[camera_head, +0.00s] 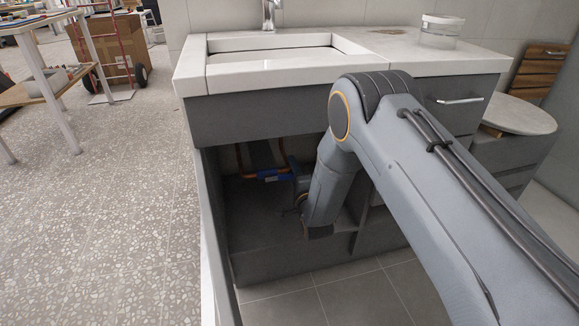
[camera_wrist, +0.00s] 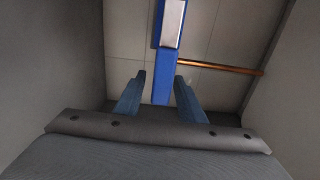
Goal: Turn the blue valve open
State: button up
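The blue valve handle (camera_wrist: 162,78) is a long flat bar with a pale grey face on its upper part in the wrist view. It points down the picture, with its lower end between the two fingers of my gripper (camera_wrist: 160,77). My gripper is open, and a gap shows on each side of the bar. I cannot tell how deep the bar sits between the fingers. In the head view the blue valve (camera_head: 270,174) shows small under the sink, beside my wrist, on a copper pipe. My arm hides part of that area.
A copper pipe (camera_wrist: 222,67) runs along the back wall of the cabinet (camera_head: 255,225). Cabinet walls stand close on both sides in the wrist view. The white sink (camera_head: 265,60) is above. The floor (camera_head: 110,220) at left is clear.

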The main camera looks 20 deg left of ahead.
jog(key=p+v, duration=0.2)
jog(key=v, duration=0.5)
jog(key=shift+s, duration=0.25)
jog(key=shift+d+r, duration=0.1)
jog(key=shift+d, duration=0.1)
